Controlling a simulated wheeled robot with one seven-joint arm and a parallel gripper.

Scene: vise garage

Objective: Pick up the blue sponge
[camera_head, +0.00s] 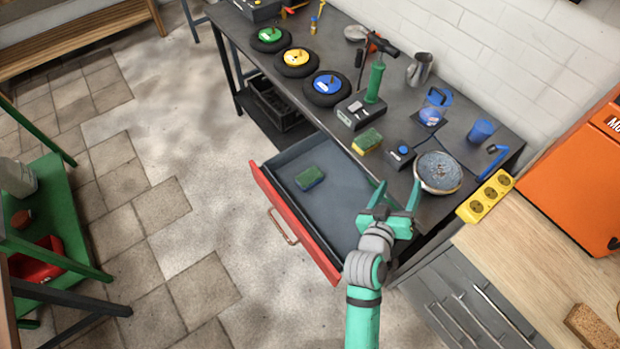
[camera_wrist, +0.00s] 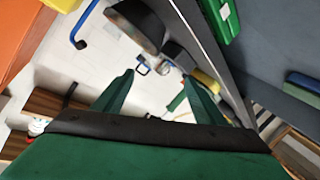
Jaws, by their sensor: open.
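A blue and green piece at the right edge of the wrist view (camera_wrist: 304,86) looks like the same sponge, partly cut off. A second sponge, yellow and green (camera_head: 367,141), lies on the workbench near its front edge. My gripper (camera_head: 398,190) is open and empty, by the drawer's right end and the bench edge, apart from both sponges. Its two fingers also show in the wrist view (camera_wrist: 158,84).
The drawer has a red front (camera_head: 292,225) with a handle. On the dark workbench (camera_head: 330,48) stand a round metal bowl (camera_head: 438,171), a dark box with a blue knob (camera_head: 400,154), a green-handled tool (camera_head: 375,82) and several round discs. A yellow socket strip (camera_head: 485,197) lies at right.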

